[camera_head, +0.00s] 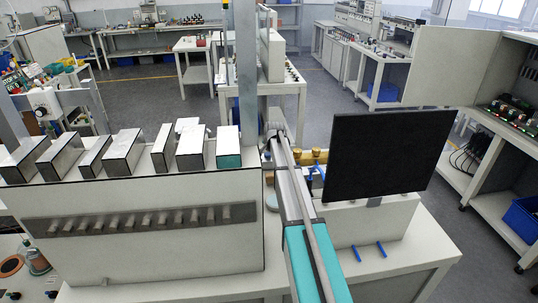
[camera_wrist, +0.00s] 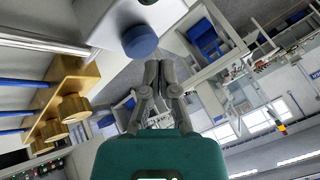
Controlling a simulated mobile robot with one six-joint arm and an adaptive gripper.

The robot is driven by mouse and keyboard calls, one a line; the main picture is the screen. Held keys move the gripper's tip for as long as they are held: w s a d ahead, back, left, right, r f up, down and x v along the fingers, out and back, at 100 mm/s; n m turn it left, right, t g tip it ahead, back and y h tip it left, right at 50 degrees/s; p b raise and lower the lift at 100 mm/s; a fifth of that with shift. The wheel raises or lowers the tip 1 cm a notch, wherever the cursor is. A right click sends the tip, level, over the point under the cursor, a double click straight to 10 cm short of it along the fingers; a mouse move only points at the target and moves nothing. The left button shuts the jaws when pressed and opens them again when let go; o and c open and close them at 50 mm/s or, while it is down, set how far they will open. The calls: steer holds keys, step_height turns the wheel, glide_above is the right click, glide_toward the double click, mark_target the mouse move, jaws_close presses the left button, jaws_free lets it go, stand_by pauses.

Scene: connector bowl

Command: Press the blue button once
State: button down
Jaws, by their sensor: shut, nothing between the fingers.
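The blue button (camera_wrist: 140,41) is a round blue cap on a white housing (camera_wrist: 112,18), at the top of the wrist view. I cannot make it out in the head view. My gripper (camera_wrist: 163,68) is shut and empty, with its fingertips together just below and to the right of the button in the wrist picture. A gap shows between fingertips and button in the picture; the depth between them is hard to judge. In the head view my arm reaches away over the bench, and its fingertips are not clear.
Brass fittings (camera_wrist: 75,108) with blue rods (camera_wrist: 20,82) stand at the left of the wrist view. In the head view, a black panel (camera_head: 384,152) stands right of my arm, and a white cabinet (camera_head: 150,235) topped with several boxes stands left.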

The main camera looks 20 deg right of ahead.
mark_target(267, 154)
steer(key=shift+f, duration=0.2)
steer(key=shift+f+b, duration=0.25)
steer(key=shift+b, duration=0.2)
steer(key=shift+f+b, duration=0.5)
stand_by(1.2)
steer(key=shift+r, duration=0.2)
steer(key=shift+r+p, duration=0.75)
steer(key=shift+p, duration=0.25)
steer(key=shift+r, duration=0.1)
steer(key=shift+r+p, duration=2.45)
steer(key=shift+p, duration=0.05)
steer(key=shift+f, duration=0.1)
